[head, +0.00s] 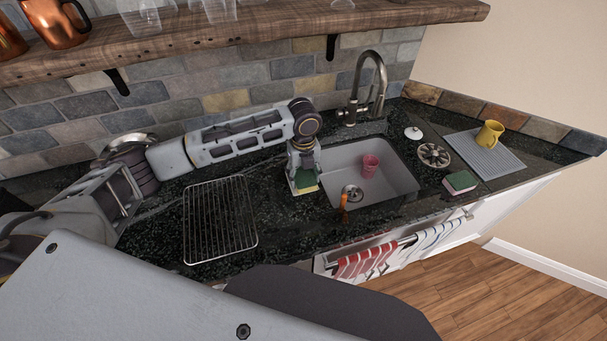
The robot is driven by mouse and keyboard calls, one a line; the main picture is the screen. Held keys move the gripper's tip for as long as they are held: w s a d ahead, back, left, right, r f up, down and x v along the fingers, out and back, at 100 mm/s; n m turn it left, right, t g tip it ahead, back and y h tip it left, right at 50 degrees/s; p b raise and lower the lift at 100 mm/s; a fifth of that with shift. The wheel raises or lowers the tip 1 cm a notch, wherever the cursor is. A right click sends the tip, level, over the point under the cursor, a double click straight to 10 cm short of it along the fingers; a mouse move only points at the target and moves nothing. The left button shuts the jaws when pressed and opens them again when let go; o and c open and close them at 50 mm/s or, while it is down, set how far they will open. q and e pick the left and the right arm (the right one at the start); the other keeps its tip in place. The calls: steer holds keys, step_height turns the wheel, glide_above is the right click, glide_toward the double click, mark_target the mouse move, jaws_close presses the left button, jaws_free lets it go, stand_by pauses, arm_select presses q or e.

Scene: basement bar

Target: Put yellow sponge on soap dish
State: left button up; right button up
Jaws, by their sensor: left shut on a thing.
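A yellow sponge (307,190) with a green side is in my left gripper (303,178), at the left rim of the sink. The gripper points down and is shut on the sponge. Its fingers hide part of the sponge, and I cannot tell whether the sponge touches the counter. A round, dark, slotted dish (433,155), which may be the soap dish, lies on the counter right of the sink, apart from the gripper. My right gripper is not in view.
The sink (397,163) holds a pink cup (370,165). A pink and green sponge (460,182), a white lidlike thing (413,133) and a yellow mug (489,134) on a grey mat (500,158) are to its right. A faucet (378,85) rises behind; a wire rack (219,220) lies left.

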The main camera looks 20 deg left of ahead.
mark_target(304, 175)
arm_select(q)
steer(key=shift+f, duration=0.55)
steer(key=o, duration=1)
steer(key=shift+o, duration=0.2)
steer(key=shift+r, duration=0.65)
step_height(304, 175, up, 12)
steer(key=b, duration=0.1)
